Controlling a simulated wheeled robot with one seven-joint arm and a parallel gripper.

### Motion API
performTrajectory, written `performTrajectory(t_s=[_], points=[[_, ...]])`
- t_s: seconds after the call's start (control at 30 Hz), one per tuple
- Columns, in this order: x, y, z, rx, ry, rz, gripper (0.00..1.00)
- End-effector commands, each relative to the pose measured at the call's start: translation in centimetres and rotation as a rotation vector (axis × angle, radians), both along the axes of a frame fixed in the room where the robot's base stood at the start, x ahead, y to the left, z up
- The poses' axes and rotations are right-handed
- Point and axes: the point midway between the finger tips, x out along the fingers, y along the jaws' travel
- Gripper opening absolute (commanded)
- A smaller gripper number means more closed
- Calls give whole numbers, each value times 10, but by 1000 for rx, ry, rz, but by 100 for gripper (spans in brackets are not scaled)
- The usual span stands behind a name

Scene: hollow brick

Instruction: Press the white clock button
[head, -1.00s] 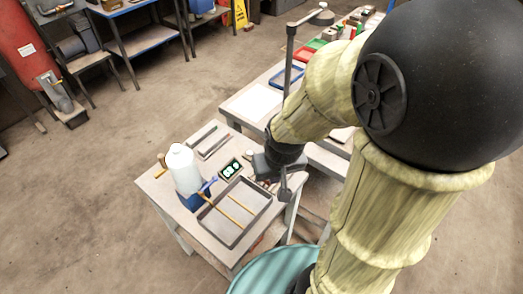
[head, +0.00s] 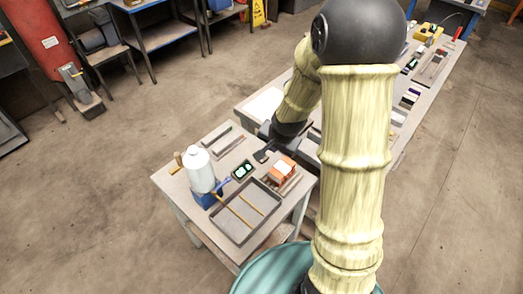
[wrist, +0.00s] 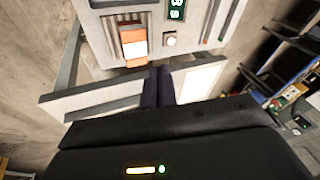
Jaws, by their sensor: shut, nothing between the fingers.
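The clock is a small dark box with a lit display (head: 243,170) on the near table, and its display also shows at the top of the wrist view (wrist: 176,9). A round white button (wrist: 170,39) on a small square base sits beside it in the wrist view. I cannot make the button out in the head view. My gripper (head: 262,156) is above the back edge of the table, right of the clock. In the wrist view its dark fingers (wrist: 158,78) are together and empty, pointing toward the table edge, apart from the button.
An orange and white block (head: 283,168) stands right of the clock, close to the button in the wrist view (wrist: 133,43). A shallow tray (head: 247,237) with thin sticks lies in front. A white bottle (head: 199,168) stands left. A longer table (head: 428,105) is behind.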

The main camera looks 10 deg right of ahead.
Motion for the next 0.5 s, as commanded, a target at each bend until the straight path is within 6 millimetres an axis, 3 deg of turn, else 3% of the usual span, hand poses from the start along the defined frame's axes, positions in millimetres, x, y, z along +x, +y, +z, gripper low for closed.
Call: performTrajectory(t_s=[0.2, 0.5], points=[[60, 0, -27, 247, -66, -352, 0], [121, 1, -74, 681, -118, -850, 0]])
